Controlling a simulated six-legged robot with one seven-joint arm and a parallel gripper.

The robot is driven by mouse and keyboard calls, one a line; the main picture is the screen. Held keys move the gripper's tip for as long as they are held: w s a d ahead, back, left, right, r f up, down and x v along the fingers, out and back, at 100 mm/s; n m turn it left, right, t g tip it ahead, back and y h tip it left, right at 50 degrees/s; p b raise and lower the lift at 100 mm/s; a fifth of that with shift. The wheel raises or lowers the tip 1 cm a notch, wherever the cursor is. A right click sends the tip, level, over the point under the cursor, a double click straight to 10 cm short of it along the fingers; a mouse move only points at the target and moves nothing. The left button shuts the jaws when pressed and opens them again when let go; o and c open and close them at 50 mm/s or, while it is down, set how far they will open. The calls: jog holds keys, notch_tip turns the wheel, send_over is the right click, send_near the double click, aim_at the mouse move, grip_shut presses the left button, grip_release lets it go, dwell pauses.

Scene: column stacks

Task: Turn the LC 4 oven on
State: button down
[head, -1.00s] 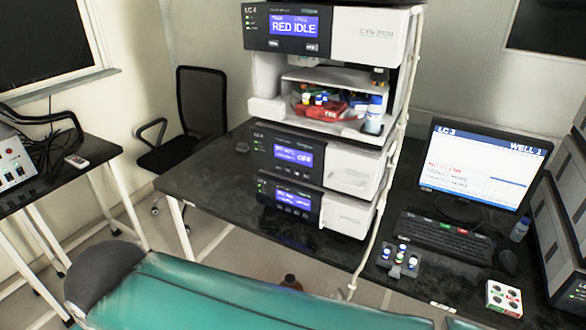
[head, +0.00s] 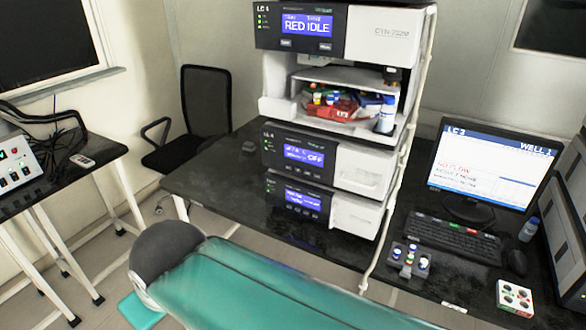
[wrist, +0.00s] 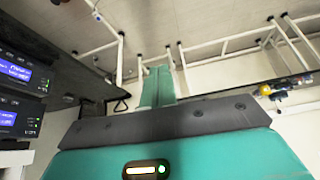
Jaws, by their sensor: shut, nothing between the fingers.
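The instrument stack with LC 4 on its labels stands on the black bench in the head view. Its top unit (head: 385,36) has a blue display reading RED IDLE. A middle unit (head: 365,168) also appears labelled LC 4, and its display (head: 297,156) shows OFF. A lower unit (head: 355,215) has a lit blue display with text too small to read. I cannot tell for sure which unit is the oven. Two lit displays, an upper one (wrist: 14,70) and a lower one (wrist: 8,118), show at the left of the wrist view. My gripper is in neither view.
An open compartment (head: 278,106) with vials and a red item sits under the top unit. A monitor (head: 485,165), a keyboard (head: 452,238) and a vial holder (head: 408,262) stand to the right. A black chair (head: 206,108) is behind left. My teal body fills the front.

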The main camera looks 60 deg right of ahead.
aim_at(289, 167)
jog(key=w+d+f+n+t+h, duration=0.1)
jog(key=w+d+f+t+h, duration=0.15)
jog(key=w+d, duration=0.7)
jog(key=w+d+f+t+h, duration=0.25)
jog(key=w+d, duration=0.45)
jog(key=d, duration=0.6)
jog(key=s+d+f+t+h, duration=0.1)
jog(key=s+d+f+h, duration=0.1)
jog(key=d, duration=0.8)
jog(key=s+d+f+n+t+h, duration=0.1)
jog(key=s+d+f+h, duration=0.1)
jog(key=d, duration=0.8)
notch_tip(289, 167, down, 2)
jog(key=shift+f+t+h, duration=0.15)
jog(key=shift+t+h, duration=0.25)
jog(key=shift+h, duration=0.5)
jog(key=shift+d, duration=0.15)
jog(key=d, duration=0.8)
jog(key=shift+w+d, duration=0.3)
jog(key=shift+w, duration=0.1)
jog(key=shift+d, duration=0.1)
